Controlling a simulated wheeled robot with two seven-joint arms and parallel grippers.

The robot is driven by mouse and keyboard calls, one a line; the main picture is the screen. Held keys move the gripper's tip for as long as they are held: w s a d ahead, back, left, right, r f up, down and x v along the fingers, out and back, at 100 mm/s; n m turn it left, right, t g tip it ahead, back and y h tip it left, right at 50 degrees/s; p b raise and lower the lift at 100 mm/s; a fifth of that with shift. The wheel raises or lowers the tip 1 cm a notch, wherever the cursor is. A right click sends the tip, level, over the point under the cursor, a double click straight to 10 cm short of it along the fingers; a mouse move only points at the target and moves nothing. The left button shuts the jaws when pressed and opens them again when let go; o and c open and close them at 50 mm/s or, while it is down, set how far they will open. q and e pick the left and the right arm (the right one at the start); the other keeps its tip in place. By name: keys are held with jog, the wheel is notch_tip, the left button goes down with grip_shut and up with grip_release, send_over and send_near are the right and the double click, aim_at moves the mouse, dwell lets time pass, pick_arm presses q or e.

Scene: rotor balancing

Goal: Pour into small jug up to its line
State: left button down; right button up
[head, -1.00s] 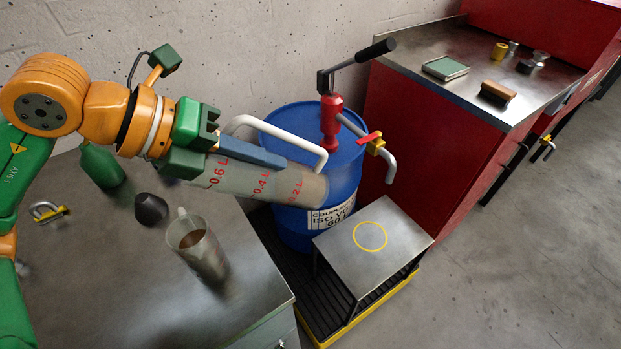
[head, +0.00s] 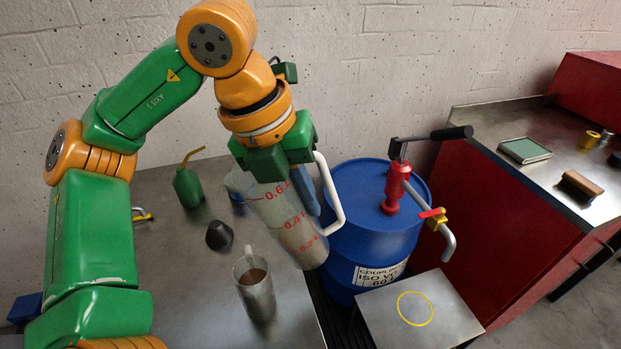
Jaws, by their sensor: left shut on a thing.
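A large clear measuring jug (head: 287,222) with red litre marks and a white handle (head: 331,200) hangs in my left gripper (head: 275,158), which is shut on it near its top. The jug is tilted, its base toward the lower right, with brownish liquid in its lower part. The small jug (head: 258,296) stands upright on the grey bench, below and left of the large jug and apart from it. Brown liquid shows inside the small jug; its line cannot be made out. The large jug's mouth is hidden by my gripper. My right gripper is not in view.
A blue drum (head: 372,238) with a red hand pump (head: 396,188) stands right of the bench. A steel stand (head: 455,305) with a yellow ring is before it. A green oil can (head: 188,187) and a dark rounded object (head: 219,235) are on the bench (head: 185,270).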

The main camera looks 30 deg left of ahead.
aim_at(292, 186)
pick_arm(q)
jog(key=r+p, duration=0.1)
jog(key=p, duration=0.1)
jog(key=r+g+y+p, duration=0.1)
jog(key=p, duration=0.1)
jog(key=r+g+p, duration=0.1)
jog(key=p, duration=0.1)
jog(key=shift+s+a+y, duration=0.35)
jog(key=shift+s+y, duration=0.05)
jog(key=shift+s+a+g+p, duration=0.1)
jog(key=shift+g+p, duration=0.2)
jog(key=shift+p, duration=0.1)
jog(key=shift+f, duration=0.1)
